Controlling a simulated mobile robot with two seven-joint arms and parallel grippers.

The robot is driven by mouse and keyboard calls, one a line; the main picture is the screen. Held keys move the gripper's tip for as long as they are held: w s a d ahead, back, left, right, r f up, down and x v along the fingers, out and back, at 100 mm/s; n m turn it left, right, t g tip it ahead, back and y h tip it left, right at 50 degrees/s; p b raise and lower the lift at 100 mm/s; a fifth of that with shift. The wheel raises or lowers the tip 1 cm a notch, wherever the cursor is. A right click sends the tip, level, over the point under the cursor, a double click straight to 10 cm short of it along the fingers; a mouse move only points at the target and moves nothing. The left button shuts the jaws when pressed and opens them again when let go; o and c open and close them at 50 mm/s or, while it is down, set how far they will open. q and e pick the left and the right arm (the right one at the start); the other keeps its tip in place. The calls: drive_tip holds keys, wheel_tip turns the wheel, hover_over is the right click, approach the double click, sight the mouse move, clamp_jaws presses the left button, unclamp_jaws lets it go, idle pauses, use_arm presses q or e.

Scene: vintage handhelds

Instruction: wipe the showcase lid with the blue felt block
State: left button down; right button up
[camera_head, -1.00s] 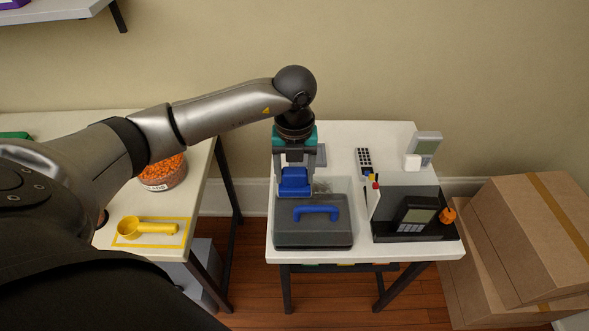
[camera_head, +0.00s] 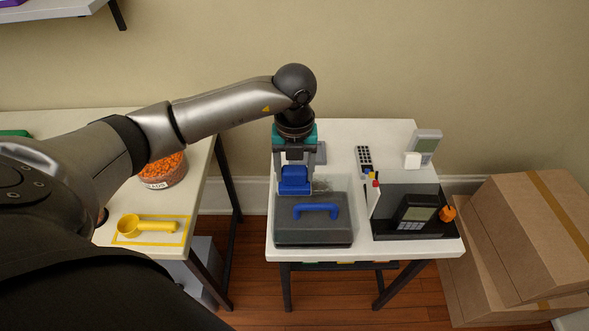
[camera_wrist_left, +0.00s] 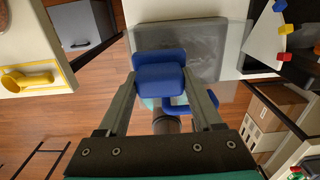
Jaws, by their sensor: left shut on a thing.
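The blue felt block (camera_head: 294,176) is held between the fingers of my left gripper (camera_head: 294,168), which is shut on it. The block also shows between the fingers in the left wrist view (camera_wrist_left: 158,78). The showcase (camera_head: 315,232) is a grey box with a blue handle (camera_head: 317,210) on the white table. The block is at the far-left part of its lid, behind the handle; I cannot tell for sure whether it touches the lid. Pale smudges (camera_head: 332,187) show on the lid to the right of the block. My right gripper is not in view.
A black stand with a handheld (camera_head: 417,212) and a clear panel stand right of the showcase. Cardboard boxes (camera_head: 520,235) stand at right. A left table holds a yellow scoop (camera_head: 140,225) and an orange-filled tub (camera_head: 163,172).

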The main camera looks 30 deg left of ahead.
use_arm(q)
drive_tip(key=shift+f+b, duration=0.5)
drive_tip(key=shift+f, duration=0.15)
idle(0.5)
drive_tip(key=shift+w+d+r, duration=0.1)
drive_tip(key=shift+w+d, duration=0.45)
drive_tip(key=shift+d, duration=0.35)
drive_tip(key=shift+w+d, duration=0.55)
drive_tip(key=shift+d, duration=0.3)
drive_tip(key=shift+d, duration=0.1)
drive_tip(key=shift+w+d+b, duration=0.4)
drive_tip(key=shift+w+d, duration=0.15)
drive_tip(key=shift+d, duration=0.3)
drive_tip(key=shift+w+d+b, duration=0.35)
drive_tip(key=shift+w+d, duration=0.15)
drive_tip(key=shift+d, duration=0.35)
